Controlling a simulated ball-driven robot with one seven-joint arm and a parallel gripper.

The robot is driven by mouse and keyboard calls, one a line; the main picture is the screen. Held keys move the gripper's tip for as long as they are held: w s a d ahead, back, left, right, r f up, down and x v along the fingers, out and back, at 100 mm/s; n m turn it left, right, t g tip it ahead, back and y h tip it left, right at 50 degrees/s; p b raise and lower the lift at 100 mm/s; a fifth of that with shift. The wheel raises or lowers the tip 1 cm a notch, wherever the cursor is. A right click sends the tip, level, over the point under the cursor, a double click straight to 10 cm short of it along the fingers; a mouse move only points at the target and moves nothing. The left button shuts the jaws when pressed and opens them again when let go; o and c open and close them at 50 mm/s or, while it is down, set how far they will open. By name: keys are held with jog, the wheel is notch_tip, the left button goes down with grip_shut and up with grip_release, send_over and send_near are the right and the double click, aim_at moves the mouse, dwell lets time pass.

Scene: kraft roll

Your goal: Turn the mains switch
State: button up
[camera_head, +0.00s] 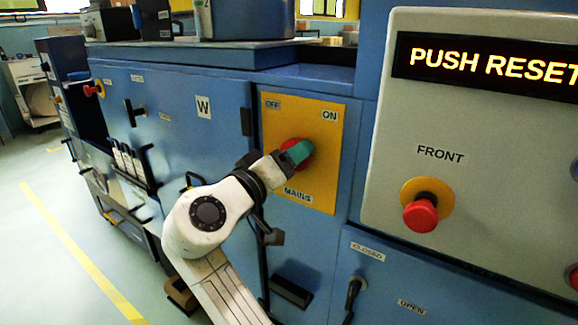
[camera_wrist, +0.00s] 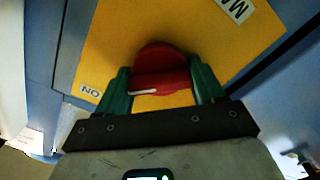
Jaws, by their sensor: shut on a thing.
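The mains switch is a red knob (camera_head: 306,164) on a yellow plate (camera_head: 325,182) in a blue cabinet front. The plate carries the labels OFF at top left, ON at top right and MAINS below. My gripper (camera_head: 296,152) is at the knob, and its green fingers cover much of it in the head view. In the wrist view the green fingers of my gripper (camera_wrist: 161,72) stand on either side of the red knob (camera_wrist: 160,72), shut on its grip. A white mark shows on the left part of the grip, on the side of the ON label (camera_wrist: 90,91).
A grey panel (camera_head: 480,130) at right has a lit PUSH RESET display (camera_head: 490,65) and a red push button (camera_head: 421,215) marked FRONT. A black handle (camera_head: 354,290) sits below, between CLOSED and OPEN labels. Free floor (camera_head: 50,270) lies at left.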

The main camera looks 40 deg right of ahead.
jog(key=shift+f, duration=0.15)
jog(key=o, duration=1.1)
jog(key=shift+c, duration=0.2)
jog(key=shift+a, duration=0.15)
jog(key=s+a, duration=0.2)
jog(key=a, duration=0.8)
jog(key=shift+a, duration=0.2)
